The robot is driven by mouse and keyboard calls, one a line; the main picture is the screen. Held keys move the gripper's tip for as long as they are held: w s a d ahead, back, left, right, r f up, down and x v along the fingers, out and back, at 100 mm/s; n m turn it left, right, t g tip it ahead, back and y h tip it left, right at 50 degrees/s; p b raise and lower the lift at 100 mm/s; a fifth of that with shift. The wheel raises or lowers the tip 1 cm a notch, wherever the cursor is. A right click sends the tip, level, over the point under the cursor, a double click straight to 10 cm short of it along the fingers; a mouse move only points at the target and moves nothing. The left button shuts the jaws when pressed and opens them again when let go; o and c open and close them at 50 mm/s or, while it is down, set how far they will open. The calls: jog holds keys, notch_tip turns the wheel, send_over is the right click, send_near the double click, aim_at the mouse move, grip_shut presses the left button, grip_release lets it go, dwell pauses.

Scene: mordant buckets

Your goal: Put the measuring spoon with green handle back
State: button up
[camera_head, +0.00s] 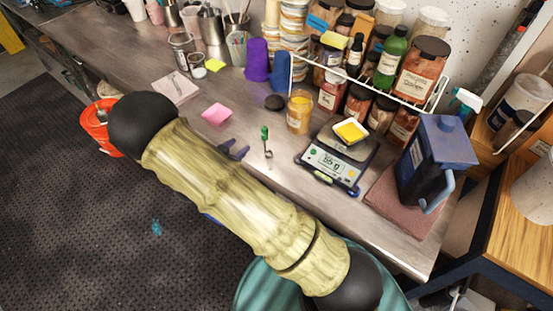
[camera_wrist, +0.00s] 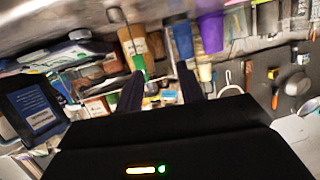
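The measuring spoon with green handle (camera_head: 265,134) is on the steel workbench, left of the scale, its small metal bowl toward the front edge. My gripper (camera_head: 236,152) is just left of the spoon, apart from it, and partly hidden behind my arm. In the wrist view my gripper's two dark fingers (camera_wrist: 160,80) are spread apart with nothing held between them. A green patch shows by the left fingertip there; I cannot tell whether it is the spoon's handle.
A scale (camera_head: 336,160) bears a yellow-filled dish (camera_head: 350,131). A yellow jar (camera_head: 299,112) stands behind the spoon, before a rack (camera_head: 436,98) of jars. A blue jug (camera_head: 436,155) stands at right. Pink notes (camera_head: 217,114) lie at left. An orange bucket (camera_head: 97,128) is beyond the bench's front edge.

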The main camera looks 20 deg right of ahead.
notch_tip(320, 180, up, 8)
jog(key=s+d+n+g+y, duration=0.25)
jog(key=n+y, duration=0.25)
jog(key=y, duration=0.5)
jog(key=s+d+r+n+g, duration=0.2)
jog(key=s+d, duration=0.2)
jog(key=s, duration=0.3)
jog(key=s+d+r+n+g, duration=0.2)
jog(key=s+d+r+g, duration=0.1)
jog(key=s, duration=0.5)
jog(key=shift+s+d+n, duration=0.3)
jog(key=shift+d, duration=0.05)
